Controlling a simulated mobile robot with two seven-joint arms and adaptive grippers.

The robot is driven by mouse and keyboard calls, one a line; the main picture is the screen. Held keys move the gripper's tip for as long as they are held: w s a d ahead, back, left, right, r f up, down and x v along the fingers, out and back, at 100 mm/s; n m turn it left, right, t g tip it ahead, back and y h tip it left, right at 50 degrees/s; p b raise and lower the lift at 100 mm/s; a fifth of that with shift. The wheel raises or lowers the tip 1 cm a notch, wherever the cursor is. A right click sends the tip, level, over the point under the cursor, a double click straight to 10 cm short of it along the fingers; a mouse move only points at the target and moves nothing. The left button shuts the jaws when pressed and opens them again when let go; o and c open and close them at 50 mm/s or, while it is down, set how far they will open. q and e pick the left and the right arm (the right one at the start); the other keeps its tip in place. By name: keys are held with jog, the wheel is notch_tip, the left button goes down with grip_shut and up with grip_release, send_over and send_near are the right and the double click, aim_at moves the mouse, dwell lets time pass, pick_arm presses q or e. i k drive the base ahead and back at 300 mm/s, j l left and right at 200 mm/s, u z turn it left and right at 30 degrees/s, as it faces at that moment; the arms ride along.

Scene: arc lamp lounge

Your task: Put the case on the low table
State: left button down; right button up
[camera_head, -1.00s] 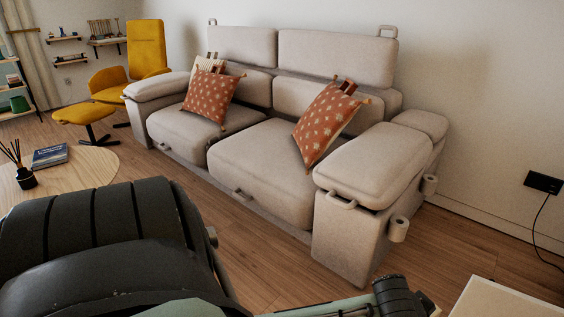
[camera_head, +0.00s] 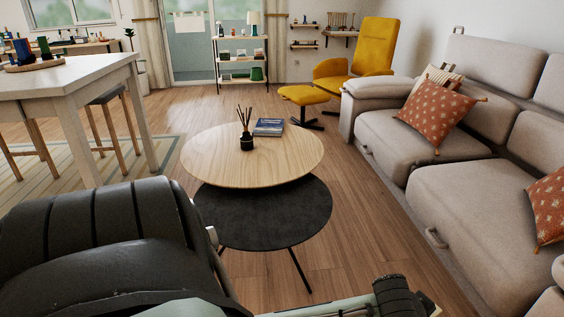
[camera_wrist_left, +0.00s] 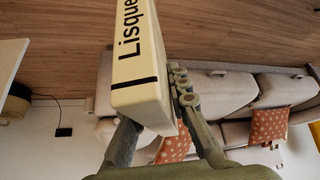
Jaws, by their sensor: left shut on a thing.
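The case (camera_wrist_left: 142,65) is a cream box with black lettering reading "Lisque" and a black band, seen in the left wrist view. My left gripper (camera_wrist_left: 155,108) is shut on it, with a finger on each side of its near end. The low table (camera_head: 215,158) is in the middle of the head view, with a round light-wood top and a round black surface (camera_head: 265,222) lower and nearer. My left arm crosses the bottom of the head view. The case cannot be made out clearly there. My right gripper is in neither view.
A black reed diffuser (camera_head: 247,142) and a blue book (camera_head: 268,127) stand on the wood top toward its back; its front is bare. A beige sofa (camera_head: 455,200) lies to the right, a white table (camera_head: 75,75) to the left. A yellow armchair (camera_head: 372,50) and footstool (camera_head: 303,95) are behind.

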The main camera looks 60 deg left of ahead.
aim_at(262, 213)
jog(key=i+j+u, duration=0.15)
jog(key=u, duration=0.2)
jog(key=i+j+u, duration=0.2)
jog(key=j+u, duration=0.15)
jog(key=i+j+u, duration=0.2)
jog(key=u, duration=0.15)
jog(key=i+j, duration=0.15)
jog(key=i, duration=0.15)
jog(key=i+j+u, duration=0.15)
jog(key=i+j, duration=0.05)
jog(key=i, duration=0.1)
